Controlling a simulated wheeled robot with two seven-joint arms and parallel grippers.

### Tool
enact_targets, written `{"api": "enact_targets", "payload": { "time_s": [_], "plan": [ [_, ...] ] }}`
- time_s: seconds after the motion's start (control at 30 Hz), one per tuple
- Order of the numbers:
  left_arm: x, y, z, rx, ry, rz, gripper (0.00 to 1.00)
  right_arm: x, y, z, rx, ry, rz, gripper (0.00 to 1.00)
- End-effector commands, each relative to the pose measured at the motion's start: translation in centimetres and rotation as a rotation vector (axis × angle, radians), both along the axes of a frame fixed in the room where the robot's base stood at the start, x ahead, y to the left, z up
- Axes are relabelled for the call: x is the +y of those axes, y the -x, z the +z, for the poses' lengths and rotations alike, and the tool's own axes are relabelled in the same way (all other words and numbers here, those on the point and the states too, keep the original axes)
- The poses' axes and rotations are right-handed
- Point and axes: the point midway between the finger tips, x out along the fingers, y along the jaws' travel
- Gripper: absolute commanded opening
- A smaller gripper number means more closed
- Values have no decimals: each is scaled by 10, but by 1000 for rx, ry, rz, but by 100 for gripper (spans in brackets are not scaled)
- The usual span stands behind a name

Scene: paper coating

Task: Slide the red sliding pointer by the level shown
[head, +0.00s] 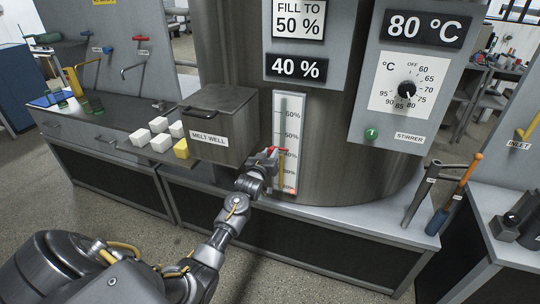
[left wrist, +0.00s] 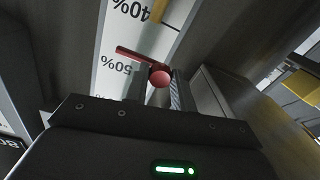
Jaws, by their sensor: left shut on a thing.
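The red sliding pointer (head: 283,150) sits on the white level gauge strip (head: 280,180), close to the 40% label in the head view. In the left wrist view the pointer (left wrist: 133,54) crosses the strip (left wrist: 175,30), which appears upside down. Its round red knob (left wrist: 160,77) is between my left fingers. My left gripper (head: 271,158) is shut on the pointer. A dark display (head: 296,68) reads 40%, below a sign (head: 299,18) reading FILL TO 50%. My right gripper is not in view.
The dark MELT WELL box (head: 219,110) stands close left of the gauge. White blocks (head: 159,125) and a yellow block (head: 181,149) lie beside it. A stirrer panel (head: 407,80) with a dial is at right. Handled tools (head: 453,195) stand at the ledge's right end.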

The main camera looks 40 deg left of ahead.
Motion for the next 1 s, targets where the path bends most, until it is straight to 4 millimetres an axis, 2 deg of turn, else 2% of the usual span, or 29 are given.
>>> {"api": "enact_targets", "payload": {
  "time_s": [0.27, 0.3, 0.47, 0.77, 0.87, 1.0],
  "plan": [
    [1, 0, 1, -3, -1, 2, 0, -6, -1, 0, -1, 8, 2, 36],
    [1, 0, 1, -3, -1, 2, 26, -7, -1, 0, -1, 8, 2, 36],
    [0, 0, 0, -1, 0, 1, 47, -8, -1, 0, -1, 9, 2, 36],
    [0, 1, -1, 1, 0, 0, 47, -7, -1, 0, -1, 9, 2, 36],
    [-2, 9, -1, 0, 0, 0, 47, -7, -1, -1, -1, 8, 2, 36],
    [-8, 32, -2, 0, -1, 0, 47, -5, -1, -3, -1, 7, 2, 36]
  ]
}}
